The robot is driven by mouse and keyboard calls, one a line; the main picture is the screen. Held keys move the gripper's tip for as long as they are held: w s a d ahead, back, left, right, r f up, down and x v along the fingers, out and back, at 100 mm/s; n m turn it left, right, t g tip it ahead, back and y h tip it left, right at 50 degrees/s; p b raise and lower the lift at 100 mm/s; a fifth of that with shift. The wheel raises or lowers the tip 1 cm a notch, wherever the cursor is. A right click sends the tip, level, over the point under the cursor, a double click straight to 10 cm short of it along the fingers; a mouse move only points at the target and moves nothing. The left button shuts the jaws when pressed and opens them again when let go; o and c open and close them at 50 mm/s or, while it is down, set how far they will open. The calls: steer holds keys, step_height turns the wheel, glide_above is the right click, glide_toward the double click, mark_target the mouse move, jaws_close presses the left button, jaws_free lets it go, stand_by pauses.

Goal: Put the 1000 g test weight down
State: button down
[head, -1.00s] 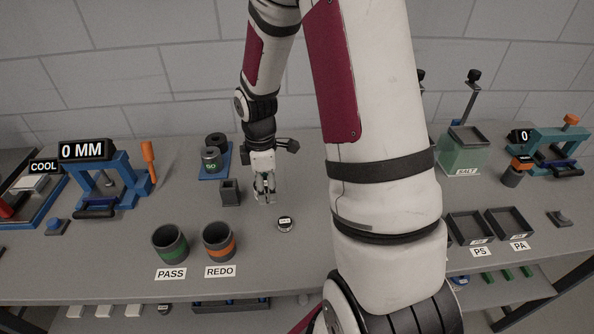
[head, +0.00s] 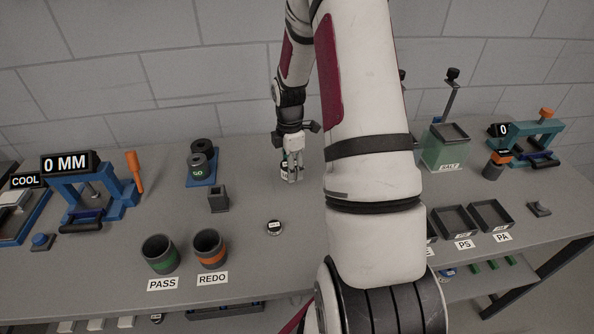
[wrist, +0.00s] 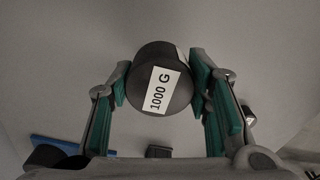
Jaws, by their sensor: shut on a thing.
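The 1000 g test weight is a dark grey cylinder with a white "1000 G" label; it fills the middle of the wrist view (wrist: 152,72). My gripper (wrist: 160,85) is shut on it, with a green-padded finger on each side. In the head view my gripper (head: 291,176) is low over the bench, left of my upper arm. The weight is mostly hidden by the fingers there. I cannot tell whether its base touches the bench.
A grey bench (head: 330,250) is clear around my gripper. A small labelled disc (head: 274,228) lies in front. A square dark holder (head: 218,199) and a blue tray (head: 203,178) with dark cylinders stand left. PASS (head: 160,254) and REDO (head: 210,249) cups stand front left.

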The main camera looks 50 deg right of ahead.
steer(key=shift+w+d, duration=0.15)
steer(key=shift+d, duration=0.8)
steer(key=shift+d+f, duration=0.2)
steer(key=shift+d, duration=0.1)
steer(key=shift+f+p, duration=0.4)
steer(key=shift+f, duration=1.2)
steer(key=shift+f, duration=0.1)
steer(key=c, duration=0.8)
jaws_free()
steer(key=shift+a, duration=0.1)
steer(key=shift+c, duration=0.2)
